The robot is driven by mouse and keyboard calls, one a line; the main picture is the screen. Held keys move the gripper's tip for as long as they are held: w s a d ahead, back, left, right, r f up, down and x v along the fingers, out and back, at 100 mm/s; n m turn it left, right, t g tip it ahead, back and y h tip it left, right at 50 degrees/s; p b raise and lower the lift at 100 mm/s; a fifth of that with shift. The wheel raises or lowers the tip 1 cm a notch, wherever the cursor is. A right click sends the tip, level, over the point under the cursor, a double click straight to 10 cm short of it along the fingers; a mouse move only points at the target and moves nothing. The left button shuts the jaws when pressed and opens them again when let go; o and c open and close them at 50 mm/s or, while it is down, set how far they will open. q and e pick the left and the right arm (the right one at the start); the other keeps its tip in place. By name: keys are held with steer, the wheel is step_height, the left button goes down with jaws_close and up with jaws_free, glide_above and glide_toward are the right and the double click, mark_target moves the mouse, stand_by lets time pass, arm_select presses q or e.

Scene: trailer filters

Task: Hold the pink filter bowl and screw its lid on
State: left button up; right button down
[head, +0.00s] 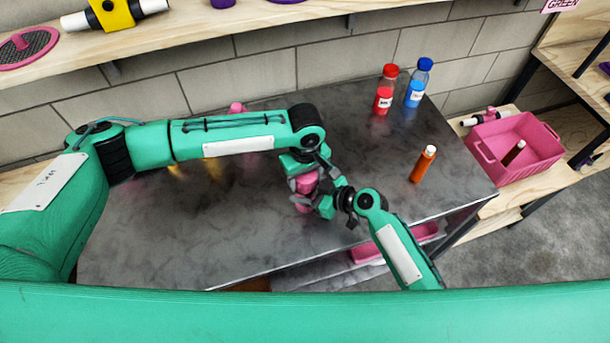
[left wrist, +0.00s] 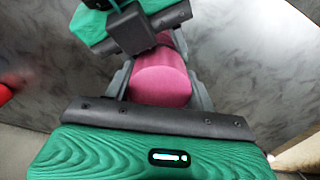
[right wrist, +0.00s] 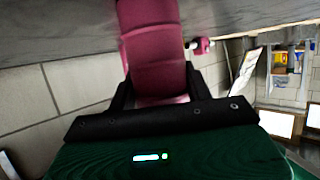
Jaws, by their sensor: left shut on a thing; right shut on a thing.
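The pink filter (head: 307,182), bowl and lid in line, is between my two grippers near the table's front edge. My left gripper (head: 298,182) reaches it from behind and is shut on it. Its smooth pink end (left wrist: 160,85) fills the space between the fingers in the left wrist view. My right gripper (head: 322,203) is shut on it from the front right. The right wrist view shows the banded pink body (right wrist: 155,65) between the fingers. The seam and any gap are hidden, and I cannot tell which gripper has the lid.
A red bottle (head: 385,90) and a blue bottle (head: 417,85) stand at the back right; an orange bottle (head: 423,164) is nearer. A pink crate (head: 516,150) is on the right. My left arm partly hides pink and yellow things behind it. The table's right part is mostly clear.

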arm_select(q)
steer(key=shift+m, duration=0.5)
steer(key=o, duration=1.1)
steer(key=shift+r, duration=2.25)
steer(key=shift+c, duration=0.5)
steer(key=shift+d+r+n, duration=0.1)
steer(key=shift+r+n, duration=1.6)
steer(key=shift+r, duration=0.05)
